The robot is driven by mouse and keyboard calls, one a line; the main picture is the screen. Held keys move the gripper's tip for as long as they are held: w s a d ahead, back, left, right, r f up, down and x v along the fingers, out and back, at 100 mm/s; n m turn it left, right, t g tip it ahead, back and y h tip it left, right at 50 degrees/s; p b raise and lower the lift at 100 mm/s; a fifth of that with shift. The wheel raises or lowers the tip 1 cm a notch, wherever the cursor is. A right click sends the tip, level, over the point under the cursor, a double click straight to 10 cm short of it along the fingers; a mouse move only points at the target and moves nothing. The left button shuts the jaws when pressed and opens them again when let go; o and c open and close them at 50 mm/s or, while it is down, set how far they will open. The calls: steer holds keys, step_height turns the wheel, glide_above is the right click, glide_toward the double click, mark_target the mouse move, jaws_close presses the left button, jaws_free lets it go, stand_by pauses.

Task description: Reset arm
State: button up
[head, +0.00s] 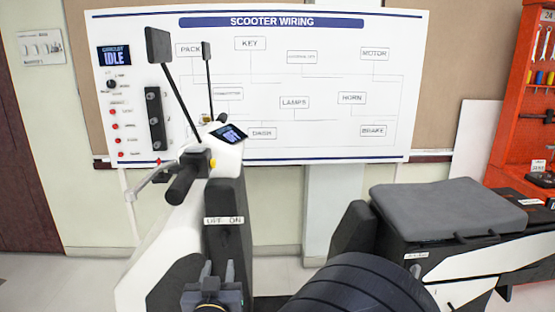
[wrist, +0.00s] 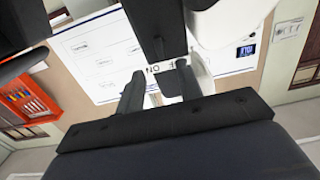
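My gripper (head: 217,268) is low in the head view, in front of the scooter's dark front panel (head: 230,190). Its two fingers stand apart with nothing between them. I cannot tell how far the fingertips are from the panel.
The scooter's handlebar grip (head: 187,178), mirrors and lit display (head: 229,133) rise above the panel. Its grey seat (head: 450,208) is at right. A SCOOTER WIRING board (head: 330,120) with an IDLE screen (head: 114,56) hangs behind. A red tool rack (head: 530,90) stands far right.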

steer(key=w, duration=0.9)
steer(key=shift+a+f+p, duration=0.15)
steer(key=shift+a+p, duration=0.05)
steer(key=shift+p, duration=0.15)
steer(key=shift+f+m+b, duration=0.15)
steer(key=shift+m+b, duration=0.55)
steer(key=m+b, duration=0.3)
steer(key=m, duration=0.1)
steer(key=shift+s, duration=0.15)
steer(key=m+b, duration=0.6)
steer(key=b, duration=0.1)
glide_toward(224, 243)
steer(key=shift+s+m, duration=0.4)
steer(key=shift+s, duration=0.8)
steer(key=shift+d, duration=0.1)
